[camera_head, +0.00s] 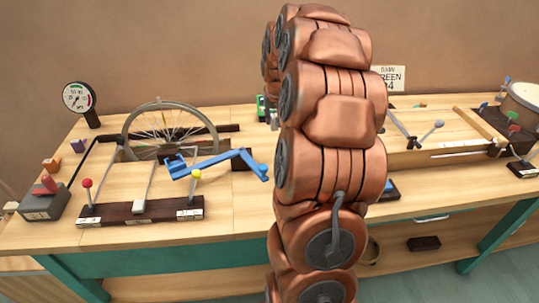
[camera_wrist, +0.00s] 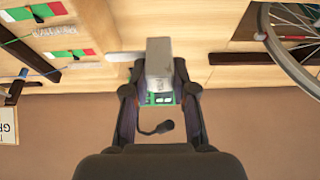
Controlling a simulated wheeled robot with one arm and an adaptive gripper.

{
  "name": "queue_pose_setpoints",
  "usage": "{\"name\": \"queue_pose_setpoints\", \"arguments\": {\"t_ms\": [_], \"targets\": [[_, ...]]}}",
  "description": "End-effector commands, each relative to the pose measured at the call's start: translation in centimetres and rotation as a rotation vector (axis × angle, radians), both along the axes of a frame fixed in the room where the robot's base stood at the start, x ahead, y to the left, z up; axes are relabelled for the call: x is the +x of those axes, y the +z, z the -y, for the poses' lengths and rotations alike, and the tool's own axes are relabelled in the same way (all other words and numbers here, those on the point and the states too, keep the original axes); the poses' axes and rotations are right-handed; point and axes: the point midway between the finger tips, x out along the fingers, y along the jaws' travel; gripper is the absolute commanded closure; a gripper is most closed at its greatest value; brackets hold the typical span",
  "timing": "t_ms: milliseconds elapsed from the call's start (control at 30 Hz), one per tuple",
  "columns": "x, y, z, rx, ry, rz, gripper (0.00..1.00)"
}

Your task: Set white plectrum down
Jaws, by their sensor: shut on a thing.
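In the wrist view, my gripper (camera_wrist: 160,88) is shut on a pale grey-white block, which I take to be the white plectrum (camera_wrist: 158,58). The block sits between the fingertips and sticks out past them. I cannot tell whether it touches the wooden surface behind it. A green thing with pale markings (camera_wrist: 160,98) shows between the fingers, nearer the wall side. In the head view my copper arm hides the gripper and the plectrum.
The wooden workbench (camera_head: 110,240) carries a spoked wheel (camera_head: 158,112), a blue crank (camera_head: 215,164), a dial gauge (camera_head: 78,98) and a grey box with a red lever (camera_head: 43,200). Levers and a drum (camera_head: 520,100) stand at right. A white strip (camera_wrist: 125,57) lies beside the block.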

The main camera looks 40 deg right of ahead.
Motion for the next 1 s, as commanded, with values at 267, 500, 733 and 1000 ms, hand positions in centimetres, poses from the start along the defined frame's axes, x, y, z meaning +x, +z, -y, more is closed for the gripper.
{"name": "queue_pose_setpoints", "arguments": {"t_ms": [267,500,733,1000], "targets": [[0.1,-3.2,-0.2,0.002,0.004,-0.004,1.0],[0.2,-6.4,-0.3,0.002,0.006,-0.003,1.0],[0.2,-8.7,-0.3,0.0,0.005,-0.002,1.0],[0.2,-10.1,-0.3,0.001,0.005,-0.001,1.0]]}}
